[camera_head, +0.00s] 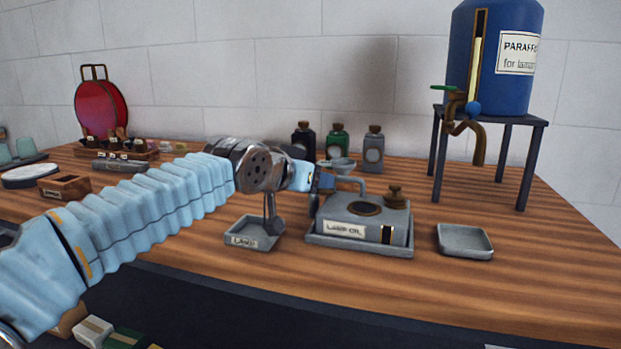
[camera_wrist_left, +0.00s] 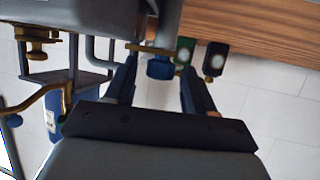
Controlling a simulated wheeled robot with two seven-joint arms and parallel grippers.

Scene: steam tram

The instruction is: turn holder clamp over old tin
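The old grey tin (camera_head: 378,226), labelled "LAMP OIL", stands in a shallow grey tray (camera_head: 318,240). It has a brass cap (camera_head: 395,198) and a grey handle; the cap also shows in the left wrist view (camera_wrist_left: 36,42). A small grey funnel (camera_head: 337,164) is behind the tin's left side. In the left wrist view a blue knob (camera_wrist_left: 160,68), apparently the holder clamp, sits beside a brass bar (camera_wrist_left: 150,48). My left gripper (camera_head: 322,183) is at the tin's upper left. Its fingers (camera_wrist_left: 158,88) are apart on either side of the knob; contact is unclear. My right gripper is not in view.
A small labelled tray (camera_head: 255,233) is left of the tin, below my wrist. An empty grey tray (camera_head: 465,241) is to the right. A blue paraffin tank (camera_head: 495,75) with a brass tap stands at back right. Several bottles (camera_head: 338,143) stand behind. The right front of the table is clear.

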